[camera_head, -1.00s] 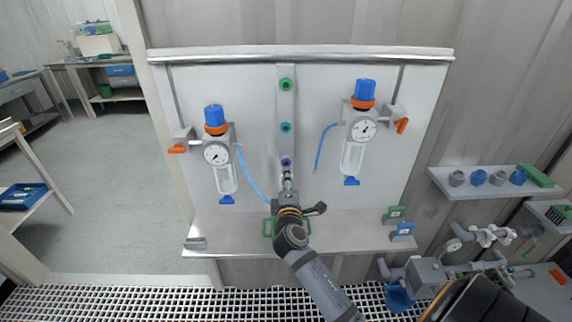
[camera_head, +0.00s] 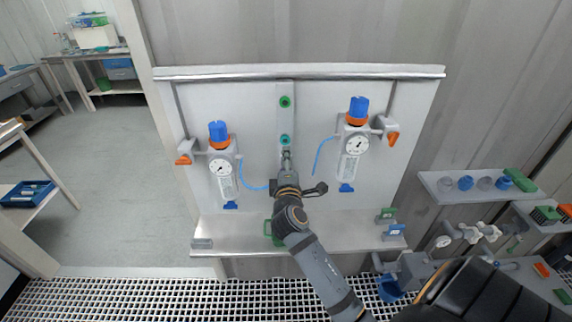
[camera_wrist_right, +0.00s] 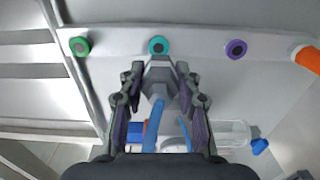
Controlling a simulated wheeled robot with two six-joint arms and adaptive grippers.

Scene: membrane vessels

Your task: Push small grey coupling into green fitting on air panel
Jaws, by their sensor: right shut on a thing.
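The green fitting (camera_head: 285,102) is the top one on the panel's central strip (camera_head: 285,121); in the wrist view it is at the upper left (camera_wrist_right: 79,46). My right gripper (camera_head: 286,163) is shut on the small grey coupling (camera_wrist_right: 160,76), which has a blue hose (camera_wrist_right: 154,123) behind it. The coupling (camera_head: 286,154) is just below the teal fitting (camera_head: 285,140) in the head view; whether they touch I cannot tell. In the wrist view the teal fitting (camera_wrist_right: 159,45) is straight ahead of it. The left gripper is not in view.
Regulators with blue knobs flank the strip, left (camera_head: 221,169) and right (camera_head: 354,145). The right one's loose blue hose (camera_head: 320,153) hangs beside the strip. A purple fitting (camera_wrist_right: 236,48) shows in the wrist view. The panel between gripper and green fitting holds only the teal fitting.

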